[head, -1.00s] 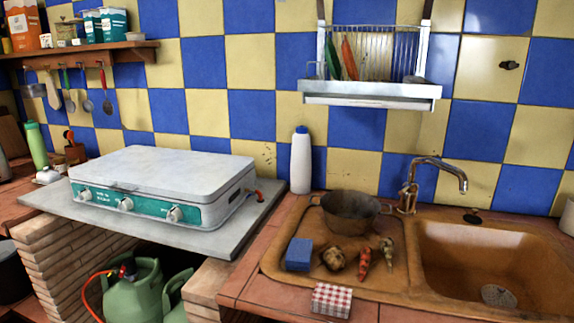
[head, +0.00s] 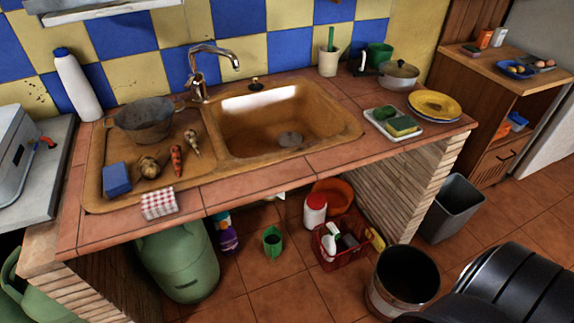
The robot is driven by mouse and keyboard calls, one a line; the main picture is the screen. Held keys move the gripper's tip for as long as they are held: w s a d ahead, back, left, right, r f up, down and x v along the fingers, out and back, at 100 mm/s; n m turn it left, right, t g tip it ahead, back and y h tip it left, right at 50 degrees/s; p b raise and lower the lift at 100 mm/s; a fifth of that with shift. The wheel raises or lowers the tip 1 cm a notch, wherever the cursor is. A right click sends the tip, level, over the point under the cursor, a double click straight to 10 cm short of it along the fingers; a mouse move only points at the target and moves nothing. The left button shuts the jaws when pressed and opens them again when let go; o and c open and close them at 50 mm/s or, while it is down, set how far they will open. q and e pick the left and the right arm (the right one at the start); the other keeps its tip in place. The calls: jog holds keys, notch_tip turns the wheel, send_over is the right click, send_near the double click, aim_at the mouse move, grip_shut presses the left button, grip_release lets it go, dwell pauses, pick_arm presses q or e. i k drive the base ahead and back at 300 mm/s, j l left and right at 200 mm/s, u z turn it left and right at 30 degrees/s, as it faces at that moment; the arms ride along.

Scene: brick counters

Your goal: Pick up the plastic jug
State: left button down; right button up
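I cannot tell for certain which thing is the plastic jug. A small green jug-like vessel (head: 272,240) stands on the floor under the counter. Near it is a white plastic container with a red lid (head: 315,211). A tall white bottle with a blue cap (head: 77,84) stands on the counter against the tiled wall, left of the sink. A green cup or jug (head: 379,55) stands at the back of the counter, right of the sink. Neither of my grippers is in view.
The brown sink (head: 340,127) fills the counter middle. Under it are a green gas cylinder (head: 178,262), a red basket (head: 341,241) and an orange bowl (head: 339,194).

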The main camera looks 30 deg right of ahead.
aim_at(271, 237)
jog(key=k+z, duration=0.2)
jog(key=z, duration=0.2)
jog(key=k+l+z, duration=0.15)
jog(key=z, duration=0.2)
